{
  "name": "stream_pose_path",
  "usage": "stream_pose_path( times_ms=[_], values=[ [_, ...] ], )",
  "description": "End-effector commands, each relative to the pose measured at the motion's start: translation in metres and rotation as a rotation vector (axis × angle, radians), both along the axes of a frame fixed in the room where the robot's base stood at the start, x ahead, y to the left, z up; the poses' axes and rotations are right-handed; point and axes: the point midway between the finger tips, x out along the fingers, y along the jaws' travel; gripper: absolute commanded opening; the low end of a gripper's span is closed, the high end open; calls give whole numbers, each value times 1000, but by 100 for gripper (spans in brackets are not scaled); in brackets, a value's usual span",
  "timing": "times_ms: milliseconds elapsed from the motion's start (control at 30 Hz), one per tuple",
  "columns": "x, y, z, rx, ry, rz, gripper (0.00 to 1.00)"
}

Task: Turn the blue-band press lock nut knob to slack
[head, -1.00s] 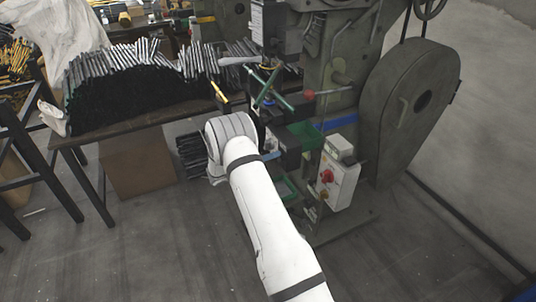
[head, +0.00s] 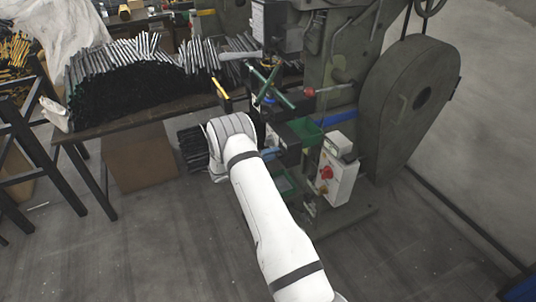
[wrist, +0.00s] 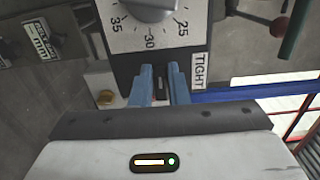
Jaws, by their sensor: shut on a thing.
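The press (head: 335,65) with the blue band (head: 335,120) stands right of centre in the head view. In the head view my arm hides most of the gripper.
A control box with a red button (head: 326,173) stands right of my arm. Green trays (head: 306,131) sit by the press. A red-knobbed lever (head: 309,91) and green crossed handles (head: 268,85) stick out above. A bench of metal rods (head: 150,70) is at left. Floor is clear in front.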

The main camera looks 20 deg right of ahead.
Motion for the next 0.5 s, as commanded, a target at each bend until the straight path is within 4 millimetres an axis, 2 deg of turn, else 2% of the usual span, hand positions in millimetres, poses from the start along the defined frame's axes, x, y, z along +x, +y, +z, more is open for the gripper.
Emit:
stream_pose_path(
  times_ms=[500],
  values=[
    [-2, -3, -1, -1, 41, -7, 0]
  ],
)
